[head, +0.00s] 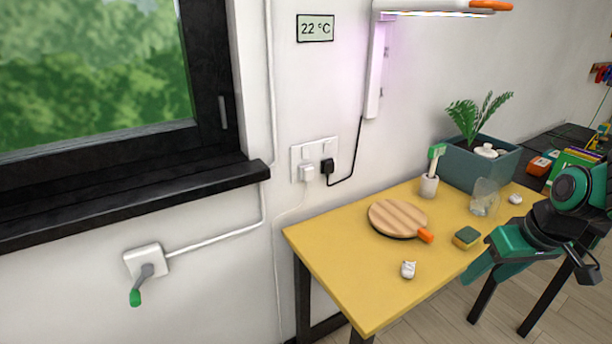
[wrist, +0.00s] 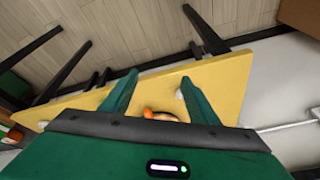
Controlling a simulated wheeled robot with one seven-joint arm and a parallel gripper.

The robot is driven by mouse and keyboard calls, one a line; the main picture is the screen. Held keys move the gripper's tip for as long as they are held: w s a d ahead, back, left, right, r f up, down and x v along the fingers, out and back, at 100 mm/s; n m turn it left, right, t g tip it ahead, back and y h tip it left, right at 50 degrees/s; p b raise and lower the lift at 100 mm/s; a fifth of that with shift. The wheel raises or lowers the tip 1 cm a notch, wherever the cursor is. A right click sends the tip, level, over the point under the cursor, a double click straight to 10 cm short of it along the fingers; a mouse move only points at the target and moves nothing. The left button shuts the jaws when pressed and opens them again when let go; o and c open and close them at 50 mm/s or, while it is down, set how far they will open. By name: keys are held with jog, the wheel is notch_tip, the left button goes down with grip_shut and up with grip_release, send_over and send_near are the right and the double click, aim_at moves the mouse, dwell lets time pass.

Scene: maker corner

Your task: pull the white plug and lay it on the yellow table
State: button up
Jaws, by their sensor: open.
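The white plug (head: 307,173) sits in the left side of a white double wall socket (head: 299,152), above the far left corner of the yellow table (head: 345,279). A thin pale cable hangs from it down the wall. A black plug (head: 327,167) is right beside it in the same socket. My gripper (head: 480,266) is at the right, over the table's right side, far from the plug. In the wrist view my gripper (wrist: 157,78) has its two green fingers spread, with the yellow table (wrist: 224,75) beyond them. The white plug cannot be made out there.
On the table are a round wooden board (head: 398,215), a sponge (head: 467,237), a small white figure (head: 408,269), a brush in a cup (head: 429,186) and a clear container (head: 485,197). A planter (head: 470,166) stands behind. The table's front left is clear.

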jog(key=w+a+f+n+t+y, duration=0.1)
jog(key=w+a+n+t+y, duration=0.1)
jog(key=w+a+n, duration=0.4)
jog(key=t+y, duration=0.7)
jog(key=t, duration=0.3)
send_near(310, 176)
jog(key=shift+w+r+m, duration=0.15)
jog(key=shift+r+m, duration=0.15)
jog(key=shift+a, duration=0.1)
jog(key=shift+x, duration=4.4)
